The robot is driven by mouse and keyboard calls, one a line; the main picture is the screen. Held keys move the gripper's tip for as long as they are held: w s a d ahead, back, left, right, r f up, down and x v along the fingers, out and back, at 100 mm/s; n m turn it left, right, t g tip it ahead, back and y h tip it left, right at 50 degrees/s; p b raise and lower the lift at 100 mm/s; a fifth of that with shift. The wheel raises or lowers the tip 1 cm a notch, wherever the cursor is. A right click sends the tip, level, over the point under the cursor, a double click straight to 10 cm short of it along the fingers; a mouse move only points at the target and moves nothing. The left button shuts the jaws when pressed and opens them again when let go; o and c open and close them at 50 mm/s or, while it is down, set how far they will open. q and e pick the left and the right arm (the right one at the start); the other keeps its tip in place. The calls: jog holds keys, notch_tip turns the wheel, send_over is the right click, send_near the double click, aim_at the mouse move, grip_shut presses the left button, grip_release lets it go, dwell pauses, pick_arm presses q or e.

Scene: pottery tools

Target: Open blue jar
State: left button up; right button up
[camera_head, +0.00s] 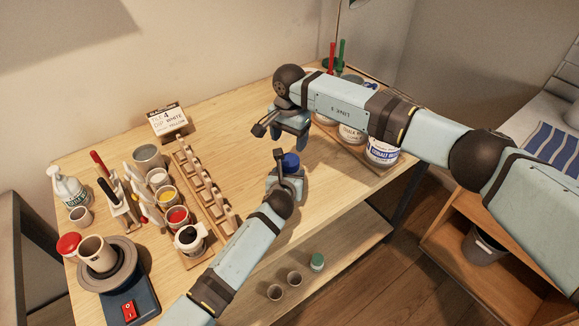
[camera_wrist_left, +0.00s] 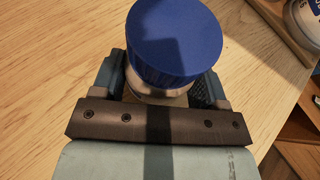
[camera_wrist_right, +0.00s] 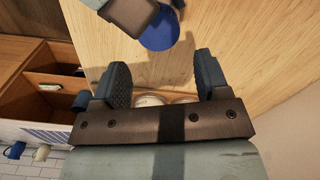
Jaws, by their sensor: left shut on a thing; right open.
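The blue jar shows its blue lid (camera_head: 290,161) near the middle of the table in the head view, with the lid on top. My left gripper (camera_head: 286,180) is shut around the jar body below the lid. In the left wrist view the lid (camera_wrist_left: 174,42) fills the upper middle, and the pale body (camera_wrist_left: 158,95) shows between the fingers. My right gripper (camera_head: 290,122) is open and empty, behind the jar in the head view. In the right wrist view the lid (camera_wrist_right: 160,30) lies beyond the open fingers (camera_wrist_right: 162,82), partly covered by my left gripper.
A wooden rack (camera_head: 203,185) and paint cups (camera_head: 178,217) stand left of the jar. Labelled tubs, one marked cobalt (camera_head: 383,152), stand on a tray at the right. A pottery wheel (camera_head: 103,268) is at the front left. The table around the jar is clear.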

jog(key=shift+w+a+f+m+y, duration=0.1)
jog(key=shift+w+a+m+y, duration=0.2)
jog(key=shift+m, duration=0.2)
jog(key=w+a+r+m+t+y, duration=0.2)
jog(key=a+r+m+y, duration=0.6)
jog(key=a+m+y, duration=0.4)
jog(key=w+d+r+m+t, duration=0.1)
jog(key=w+r+m+t, duration=0.45)
jog(key=m, duration=0.65)
jog(key=w+d+r+m+t, duration=0.1)
jog(key=w+r+m+t, duration=0.4)
jog(key=m, duration=0.6)
jog(key=w+d+f+m+t+h, duration=0.1)
jog(key=d+f+m+h, duration=0.2)
jog(key=m, duration=0.5)
jog(key=w+d+f+m+t+h, duration=0.1)
jog(key=d+m+t+h, duration=0.15)
jog(key=m+h, duration=0.4)
jog(key=m+g+h, duration=0.3)
jog(key=m+g, duration=1.3)
jog(key=m, duration=0.5)
send_over(290, 159)
notch_tip(290, 159, down, 14)
jog(key=shift+w+f, duration=0.1)
jog(key=shift+w, duration=0.05)
jog(key=shift+s+f+m, duration=0.2)
jog(key=shift+m, duration=0.05)
notch_tip(290, 159, down, 8)
jog(key=shift+r, duration=0.25)
